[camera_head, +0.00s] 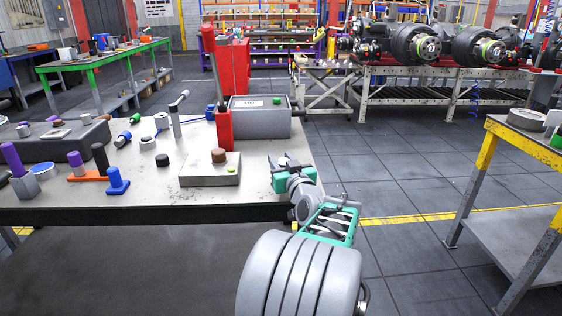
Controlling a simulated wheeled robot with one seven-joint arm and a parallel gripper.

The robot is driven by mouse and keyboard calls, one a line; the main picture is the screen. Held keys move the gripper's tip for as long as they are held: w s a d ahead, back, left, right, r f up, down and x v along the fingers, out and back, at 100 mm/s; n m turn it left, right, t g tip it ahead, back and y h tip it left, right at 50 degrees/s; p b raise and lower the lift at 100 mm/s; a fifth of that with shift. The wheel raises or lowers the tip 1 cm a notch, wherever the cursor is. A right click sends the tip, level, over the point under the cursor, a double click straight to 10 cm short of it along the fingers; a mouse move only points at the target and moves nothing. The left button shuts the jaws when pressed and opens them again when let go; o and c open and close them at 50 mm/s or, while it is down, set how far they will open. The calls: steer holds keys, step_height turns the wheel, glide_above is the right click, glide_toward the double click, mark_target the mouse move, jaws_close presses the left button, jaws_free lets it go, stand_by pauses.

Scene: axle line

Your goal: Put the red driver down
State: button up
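The red driver (208,40) stands nearly upright, leaning slightly, with its red handle at the top and a thin shaft below. Its lower end meets a tall red block-like holder (223,131) on the grey workbench (143,200). I cannot tell how deep the shaft sits in it. My gripper (283,161) is at the right end of the bench, to the right of the holder and apart from the driver. Its fingers are small and partly hidden by its teal and grey body, so their opening is unclear.
A grey block with a brown knob (210,174) lies left of my gripper. Blue (117,182) and orange-based (88,178) pieces are on the left. A yellow-legged table (527,139) stands right, with open floor between.

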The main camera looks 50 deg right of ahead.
steer(key=o, duration=0.3)
steer(key=shift+o, duration=0.2)
steer(key=shift+r, duration=0.25)
steer(key=v, duration=1.2)
steer(key=shift+f, duration=0.1)
